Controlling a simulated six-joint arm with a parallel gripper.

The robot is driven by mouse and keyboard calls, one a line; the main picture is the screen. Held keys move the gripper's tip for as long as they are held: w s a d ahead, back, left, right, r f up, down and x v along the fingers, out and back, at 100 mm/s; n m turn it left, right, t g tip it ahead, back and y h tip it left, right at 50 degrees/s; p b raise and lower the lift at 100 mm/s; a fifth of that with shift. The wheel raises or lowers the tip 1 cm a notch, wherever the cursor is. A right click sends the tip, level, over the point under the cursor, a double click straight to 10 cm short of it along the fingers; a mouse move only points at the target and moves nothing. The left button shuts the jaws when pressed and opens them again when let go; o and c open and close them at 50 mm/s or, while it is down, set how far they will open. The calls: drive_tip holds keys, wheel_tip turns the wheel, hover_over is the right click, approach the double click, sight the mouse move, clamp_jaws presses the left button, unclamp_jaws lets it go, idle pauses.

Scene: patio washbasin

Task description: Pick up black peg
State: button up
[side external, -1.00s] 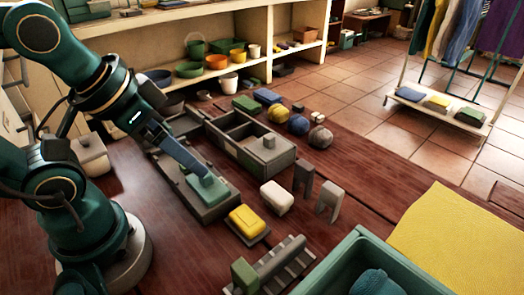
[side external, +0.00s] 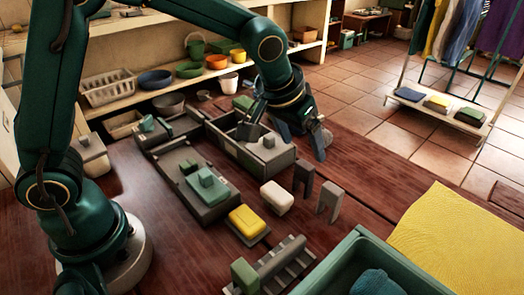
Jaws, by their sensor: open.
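A dark grey two-legged peg (side external: 303,179) stands upright on the wooden table, right of the divided grey tray; it best fits the black peg. A lighter grey arch-shaped peg (side external: 328,200) stands just right of it. My gripper (side external: 284,146) is open, above and behind the dark peg, near the right end of the divided tray. Its fingers are spread and one points down at the right. It appears empty and apart from both pegs.
The divided grey tray (side external: 232,148) and a long shallow tray with a green block (side external: 207,190) are left. A cream block (side external: 277,197), a yellow soap (side external: 248,219) and a ridged rack (side external: 276,266) are nearby. A green bin (side external: 340,255) stands in front.

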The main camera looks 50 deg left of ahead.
sight(304, 165)
drive_tip(key=shift+s+d+f+g, duration=0.1)
drive_tip(key=shift+d+f+g, duration=0.05)
drive_tip(key=shift+f, duration=0.45)
drive_tip(key=shift+s+d+f+g, duration=0.1)
drive_tip(key=shift+d+f+g, duration=0.05)
drive_tip(key=shift+f, duration=0.8)
drive_tip(key=shift+x, duration=2.1)
drive_tip(key=shift+w, duration=0.1)
clamp_jaws()
drive_tip(key=shift+r, duration=0.2)
